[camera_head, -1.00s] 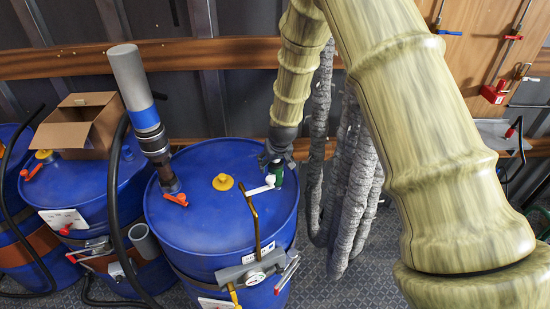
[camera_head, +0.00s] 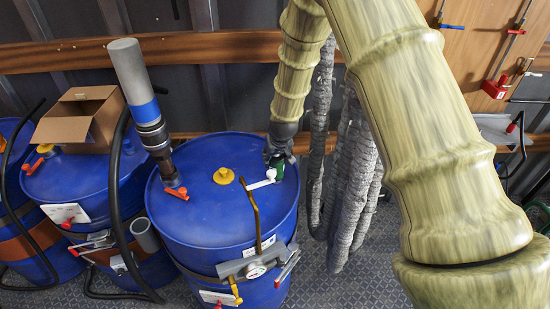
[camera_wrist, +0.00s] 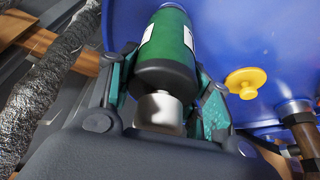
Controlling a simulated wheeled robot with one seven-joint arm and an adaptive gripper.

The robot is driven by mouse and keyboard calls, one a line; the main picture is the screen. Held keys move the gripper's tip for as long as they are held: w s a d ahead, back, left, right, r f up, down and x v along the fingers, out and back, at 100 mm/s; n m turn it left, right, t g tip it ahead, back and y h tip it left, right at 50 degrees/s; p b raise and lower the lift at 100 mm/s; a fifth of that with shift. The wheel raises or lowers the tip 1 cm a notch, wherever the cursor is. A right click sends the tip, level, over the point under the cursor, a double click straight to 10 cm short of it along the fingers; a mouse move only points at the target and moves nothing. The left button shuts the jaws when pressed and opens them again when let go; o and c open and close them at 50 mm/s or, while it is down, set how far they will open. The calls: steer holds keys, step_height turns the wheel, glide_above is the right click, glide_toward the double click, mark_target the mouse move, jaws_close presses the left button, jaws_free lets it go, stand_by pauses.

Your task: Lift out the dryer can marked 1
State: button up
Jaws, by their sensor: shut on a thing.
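A green can (camera_wrist: 170,50) with white label patches and a dark end stands between my fingers in the wrist view. A silvery metal part (camera_wrist: 160,110) shows below it, toward my palm. I cannot read any number on it. My gripper (camera_head: 279,153) is shut on the can, with a teal-padded finger on each side. In the head view, the green can (camera_head: 278,170) shows only in part under my gripper, at the right rear of the blue drum's top (camera_head: 222,212). I cannot tell whether it touches the drum.
Grey ribbed hoses (camera_head: 352,190) hang close on the right.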

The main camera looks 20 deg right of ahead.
steer(key=shift+r+p, duration=2.1)
steer(key=shift+r, duration=1.85)
